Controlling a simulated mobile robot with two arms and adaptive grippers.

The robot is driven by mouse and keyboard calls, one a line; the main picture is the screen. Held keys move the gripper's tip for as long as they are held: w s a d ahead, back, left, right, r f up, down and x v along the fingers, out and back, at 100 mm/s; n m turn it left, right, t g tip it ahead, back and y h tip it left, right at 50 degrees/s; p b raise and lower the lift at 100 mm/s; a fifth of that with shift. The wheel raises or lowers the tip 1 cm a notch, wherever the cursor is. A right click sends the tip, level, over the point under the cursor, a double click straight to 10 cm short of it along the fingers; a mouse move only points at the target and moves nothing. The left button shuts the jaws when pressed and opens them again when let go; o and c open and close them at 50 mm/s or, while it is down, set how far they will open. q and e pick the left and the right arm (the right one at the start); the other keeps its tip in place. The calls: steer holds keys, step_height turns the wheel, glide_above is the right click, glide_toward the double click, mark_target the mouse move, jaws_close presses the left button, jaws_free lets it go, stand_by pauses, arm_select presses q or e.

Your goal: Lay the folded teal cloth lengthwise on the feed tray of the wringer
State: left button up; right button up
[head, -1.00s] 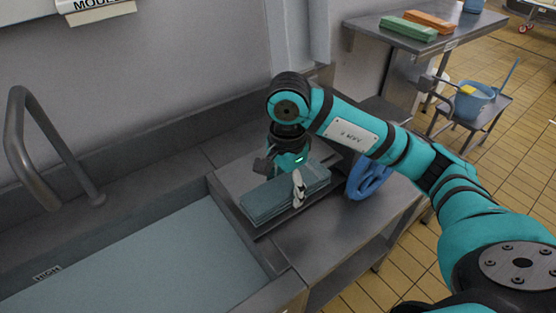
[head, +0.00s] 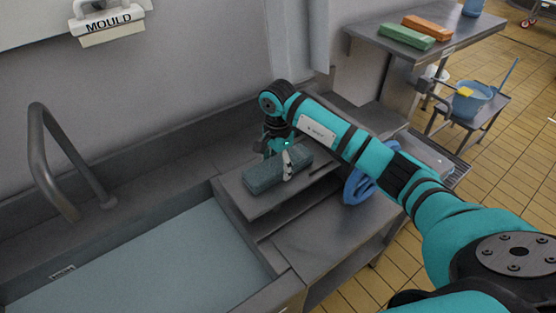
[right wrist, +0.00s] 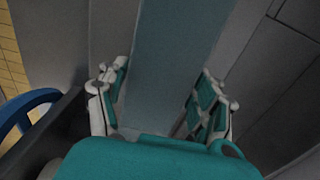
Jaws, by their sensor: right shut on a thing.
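The folded teal cloth (head: 264,176) is a long, flat block in my right gripper (head: 286,160), whose pale fingers are shut across it. It appears just above the grey feed tray (head: 258,206), roughly along its length; I cannot tell whether its underside touches. In the right wrist view the cloth (right wrist: 176,50) runs between the two fingers (right wrist: 163,100). The wringer's blue handwheel (head: 360,187) shows to the right, partly behind my right arm. My arm hides much of the wringer. My left gripper is out of view.
A sink basin with pale water (head: 150,260) lies left of the tray, with a curved tap (head: 48,160) behind it. A side table (head: 400,52) holds green (head: 407,36) and orange (head: 427,26) folded blocks. A blue bucket (head: 472,105) stands on a low stand at right.

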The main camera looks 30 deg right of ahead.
mark_target(278, 163)
steer(key=shift+f+b, duration=0.2)
steer(key=shift+b, duration=0.1)
steer(key=o, duration=1.4)
steer(key=shift+r, duration=0.1)
steer(key=shift+r, duration=0.1)
steer(key=shift+r, duration=0.2)
steer(key=shift+r+b, duration=1.6)
steer(key=shift+r, duration=4.2)
